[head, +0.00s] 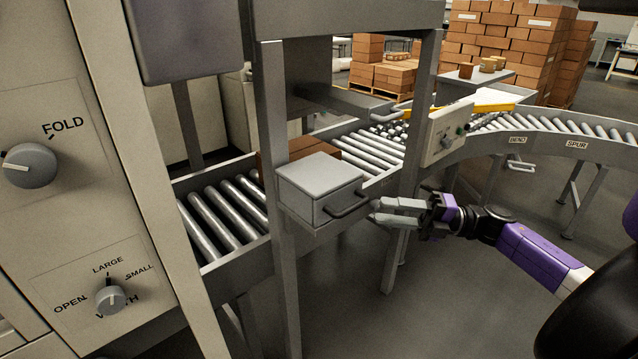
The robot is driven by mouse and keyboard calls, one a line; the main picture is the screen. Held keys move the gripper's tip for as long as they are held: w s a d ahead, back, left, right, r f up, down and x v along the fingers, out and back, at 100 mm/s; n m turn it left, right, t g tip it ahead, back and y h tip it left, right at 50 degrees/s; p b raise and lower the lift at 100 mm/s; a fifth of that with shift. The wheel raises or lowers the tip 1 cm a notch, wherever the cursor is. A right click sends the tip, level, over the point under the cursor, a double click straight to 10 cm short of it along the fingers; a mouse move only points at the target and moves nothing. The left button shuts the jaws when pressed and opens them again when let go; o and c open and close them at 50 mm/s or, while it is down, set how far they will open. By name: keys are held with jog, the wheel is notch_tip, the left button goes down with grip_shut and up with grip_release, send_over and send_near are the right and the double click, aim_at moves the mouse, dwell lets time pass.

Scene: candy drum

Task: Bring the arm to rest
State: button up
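My gripper (372,211) is in the middle of the head view, at the end of my purple and black arm, which reaches in from the right. Its two grey fingers point left and stand a little apart, with nothing visible between them. The fingertips are close to the bar handle (348,203) of a grey metal box (318,181) mounted at the frame post. I cannot tell whether a fingertip touches the handle.
A roller conveyor (232,208) runs behind the box, with a brown carton (290,152) on it. Frame posts (281,240) stand close by. A panel with a FOLD knob (30,165) and a width knob (111,299) is at left. A small control box (448,133) is behind my gripper. Open floor lies below.

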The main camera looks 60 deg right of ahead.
jog(key=s+a+f+m+g+h, duration=0.1)
jog(key=s+a+f+m+h, duration=0.1)
jog(key=a+f+m, duration=0.5)
jog(key=s+a+f+m+h, duration=0.15)
jog(key=a+m, duration=0.25)
jog(key=a, duration=0.8)
jog(key=s+a+f+m+g+h, duration=0.1)
jog(key=s+a+f+m+h, duration=0.15)
jog(key=a+m, duration=0.5)
jog(key=a+r+m+g+h, duration=0.1)
jog(key=a+m, duration=0.4)
jog(key=a, duration=0.7)
jog(key=shift+s+a+r, duration=0.2)
jog(key=shift+s+a, duration=0.1)
jog(key=shift+s, duration=0.1)
